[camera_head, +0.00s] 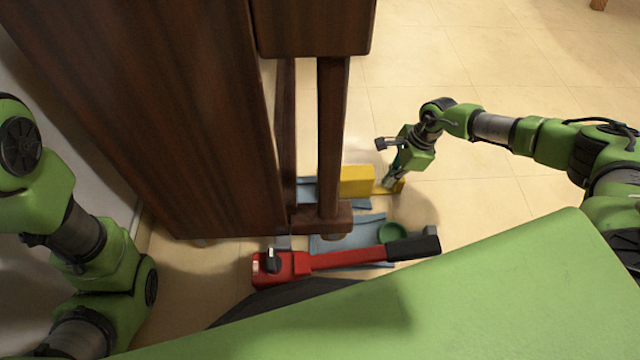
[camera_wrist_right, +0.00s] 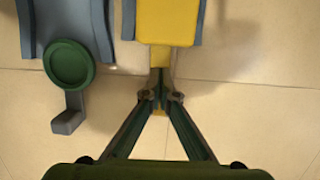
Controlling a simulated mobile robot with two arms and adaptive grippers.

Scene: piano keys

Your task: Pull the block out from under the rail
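The yellow block (camera_head: 357,180) lies low by the floor, right of the dark wooden leg; its narrow tab points right, toward my right gripper (camera_head: 391,182). In the right wrist view the yellow block (camera_wrist_right: 168,22) is at the top, between blue-grey rail sides (camera_wrist_right: 199,22). The fingertips of my right gripper (camera_wrist_right: 160,90) close in on its narrow yellow tab, with yellow showing between them. The blue-grey rail (camera_head: 307,190) is partly hidden behind the wooden leg. My left arm shows at the left, but its gripper is out of view.
A dark wooden piano body (camera_head: 160,110) and its leg (camera_head: 332,140) stand left of the block. A red jack with a black grip (camera_head: 345,257) and a green round pad (camera_head: 393,232) lie nearer. Tiled floor (camera_head: 480,220) is clear to the right.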

